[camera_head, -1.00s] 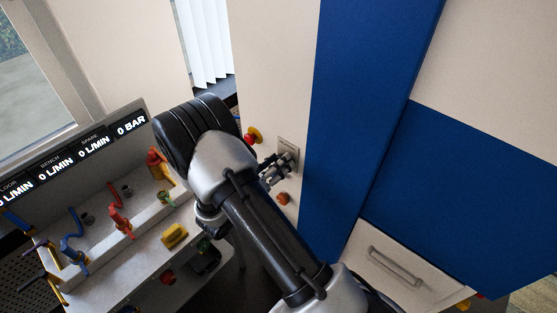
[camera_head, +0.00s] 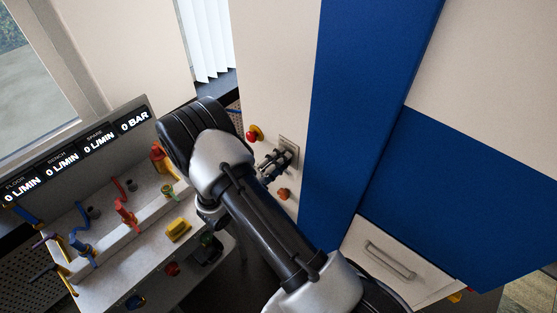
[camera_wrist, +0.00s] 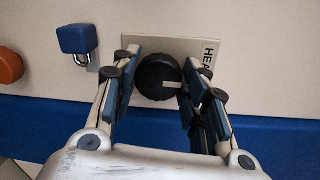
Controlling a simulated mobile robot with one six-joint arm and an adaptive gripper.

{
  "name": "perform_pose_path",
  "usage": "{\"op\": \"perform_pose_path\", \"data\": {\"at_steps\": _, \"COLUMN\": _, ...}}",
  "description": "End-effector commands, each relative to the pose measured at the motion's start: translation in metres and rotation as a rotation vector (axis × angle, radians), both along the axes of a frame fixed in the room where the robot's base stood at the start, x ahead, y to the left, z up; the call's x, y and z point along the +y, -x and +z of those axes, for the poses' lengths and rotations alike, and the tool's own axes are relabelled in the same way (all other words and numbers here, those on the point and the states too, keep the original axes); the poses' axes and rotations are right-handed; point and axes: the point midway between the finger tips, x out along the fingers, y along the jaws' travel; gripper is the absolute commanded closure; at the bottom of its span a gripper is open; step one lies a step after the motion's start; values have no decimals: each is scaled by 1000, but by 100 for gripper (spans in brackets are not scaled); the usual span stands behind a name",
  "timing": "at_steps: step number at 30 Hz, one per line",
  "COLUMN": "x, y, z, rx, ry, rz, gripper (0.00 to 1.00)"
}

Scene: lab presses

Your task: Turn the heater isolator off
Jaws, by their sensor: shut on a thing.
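The heater isolator is a round black knob (camera_wrist: 158,77) on a pale plate (camera_wrist: 150,45) marked "HEA…", the rest of the word being hidden. A pale mark on the knob points to the right in the wrist view, toward the lettering side. My gripper (camera_wrist: 160,88) has a finger on each side of the knob and is shut on it. In the head view, my gripper (camera_head: 271,164) is at the plate (camera_head: 289,146) on the cream panel; the knob is hidden behind the fingers there.
A blue padlock (camera_wrist: 77,40) and an orange knob (camera_wrist: 8,66) are left of the plate in the wrist view. A red and yellow button (camera_head: 254,134) and the orange knob (camera_head: 283,194) flank my gripper. A bench with valves (camera_head: 125,215) stands left.

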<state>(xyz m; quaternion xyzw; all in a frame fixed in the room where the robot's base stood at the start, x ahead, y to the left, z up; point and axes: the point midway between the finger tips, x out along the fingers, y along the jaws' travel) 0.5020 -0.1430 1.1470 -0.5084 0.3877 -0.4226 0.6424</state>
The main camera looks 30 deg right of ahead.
Motion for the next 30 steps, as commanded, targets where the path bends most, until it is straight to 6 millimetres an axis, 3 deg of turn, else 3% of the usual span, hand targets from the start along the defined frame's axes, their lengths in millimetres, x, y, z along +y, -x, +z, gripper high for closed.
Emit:
{"op": "perform_pose_path", "data": {"at_steps": 18, "x": 0, "y": 0, "z": 0, "rx": 42, "ry": 16, "rz": 0, "gripper": 83}}
{"op": "perform_pose_path", "data": {"at_steps": 19, "x": 0, "y": 0, "z": 0, "rx": 42, "ry": 16, "rz": 0, "gripper": 59}}
{"op": "perform_pose_path", "data": {"at_steps": 28, "x": 0, "y": 0, "z": 0, "rx": 40, "ry": 15, "rz": 0, "gripper": 39}}
{"op": "perform_pose_path", "data": {"at_steps": 30, "x": 0, "y": 0, "z": 0, "rx": 40, "ry": 15, "rz": 0, "gripper": 39}}
